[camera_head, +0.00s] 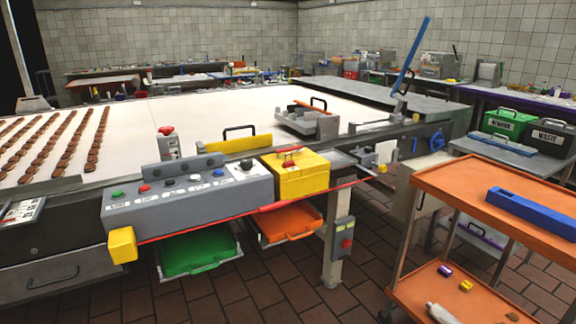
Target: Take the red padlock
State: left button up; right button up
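I cannot make out a red padlock for certain. A small red thing (290,151) lies on top of the yellow box (302,181) at the right end of the grey control panel; its exact shape is too small to tell. On the lower shelf of the orange cart sit a small purple object (445,271) and a small yellow object (466,286), both perhaps padlocks. Neither of my grippers shows in the head view.
The conveyor (215,118) carries rows of brown cookies at left. The control panel (190,192) has several coloured buttons. A red cable (225,217) runs along its front. The orange cart (470,183) stands at right with a blue bar (530,211) on top. Brown tiled floor (270,293) lies open between.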

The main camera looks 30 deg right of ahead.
aim_at(286, 164)
jog(key=k, duration=0.65)
jog(key=z, duration=0.45)
jog(key=i, duration=1.45)
jog(key=z, duration=0.65)
